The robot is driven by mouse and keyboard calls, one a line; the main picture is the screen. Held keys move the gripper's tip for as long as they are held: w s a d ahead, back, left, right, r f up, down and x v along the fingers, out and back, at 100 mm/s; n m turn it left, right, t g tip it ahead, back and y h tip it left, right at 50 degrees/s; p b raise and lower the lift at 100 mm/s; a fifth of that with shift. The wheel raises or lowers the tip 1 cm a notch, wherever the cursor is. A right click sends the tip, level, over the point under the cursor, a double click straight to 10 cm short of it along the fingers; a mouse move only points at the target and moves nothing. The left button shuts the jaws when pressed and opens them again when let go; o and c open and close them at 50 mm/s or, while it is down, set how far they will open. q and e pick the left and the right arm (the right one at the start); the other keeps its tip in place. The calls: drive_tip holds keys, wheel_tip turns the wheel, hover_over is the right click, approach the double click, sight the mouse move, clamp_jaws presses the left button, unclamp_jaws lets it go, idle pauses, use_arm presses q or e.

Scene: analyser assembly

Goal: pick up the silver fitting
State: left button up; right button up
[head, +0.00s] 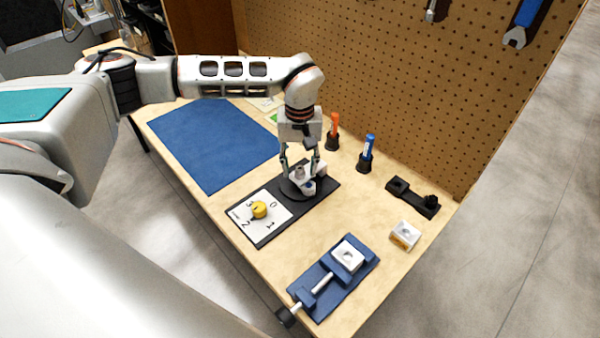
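The silver fitting (299,172) is a small grey piece standing on a dark round seat at the far end of a black plate (325,197). My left gripper (300,173) points down over it from above. Its two fingers stand apart, one on each side of the fitting, and a gap seems to show between fitting and fingers. The fingers partly hide the seat. My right gripper is not in view.
The plate also carries a white dial panel with a yellow knob (259,209). Orange (334,124) and blue (368,147) markers stand upright behind. A blue vise (330,280), a white block (405,235) and a black bracket (413,198) lie right. A blue mat (210,145) lies left.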

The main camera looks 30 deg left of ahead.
use_arm(q)
drive_tip(key=shift+f, duration=0.1)
clamp_jaws()
